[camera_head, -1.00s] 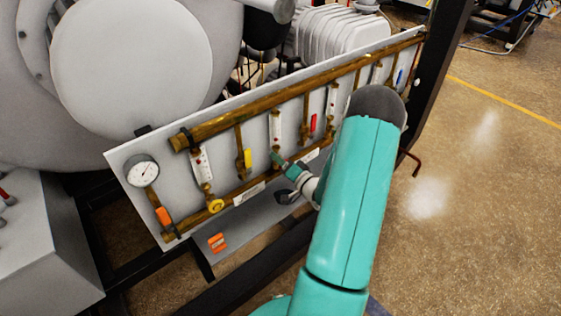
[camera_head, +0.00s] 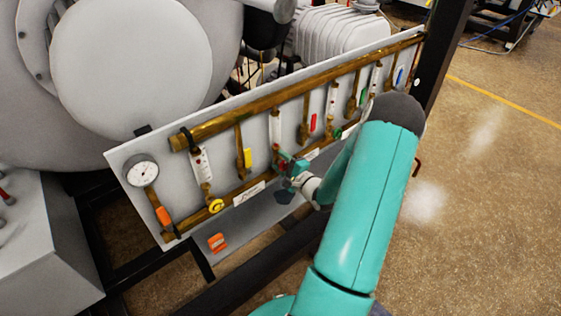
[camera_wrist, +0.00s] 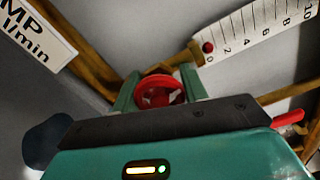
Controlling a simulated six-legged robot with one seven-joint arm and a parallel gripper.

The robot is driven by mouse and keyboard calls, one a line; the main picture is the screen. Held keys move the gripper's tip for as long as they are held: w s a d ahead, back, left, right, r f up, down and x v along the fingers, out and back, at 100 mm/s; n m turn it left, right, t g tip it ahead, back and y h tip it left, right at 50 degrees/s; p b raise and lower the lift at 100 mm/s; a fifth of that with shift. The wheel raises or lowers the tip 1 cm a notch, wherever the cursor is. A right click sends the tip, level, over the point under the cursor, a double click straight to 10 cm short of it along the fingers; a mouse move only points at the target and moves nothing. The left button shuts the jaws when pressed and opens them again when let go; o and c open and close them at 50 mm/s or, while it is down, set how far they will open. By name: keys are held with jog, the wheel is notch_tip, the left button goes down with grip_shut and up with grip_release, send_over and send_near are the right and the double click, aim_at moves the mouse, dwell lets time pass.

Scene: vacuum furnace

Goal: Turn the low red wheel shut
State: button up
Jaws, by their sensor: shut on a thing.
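The low red wheel (camera_wrist: 162,91) sits on a brass pipe fitting at the foot of a flow gauge. In the wrist view it lies between the two green fingers of my gripper (camera_wrist: 158,84), one on each side of its rim. My gripper is shut on it. In the head view my gripper (camera_head: 285,162) is at the lower middle of the panel, and its fingers and wrist hide most of the wheel.
The white panel (camera_head: 225,160) carries brass pipes, a dial gauge (camera_head: 142,171), several flow gauges and coloured levers. A yellow wheel (camera_head: 216,206) is to the left, a green wheel (camera_head: 337,132) to the right. A red lever (camera_wrist: 288,118) is close beside my gripper. Open floor lies right.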

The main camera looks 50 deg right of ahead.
jog(key=shift+m, duration=0.8)
jog(key=o, duration=1)
jog(key=shift+s, duration=0.15)
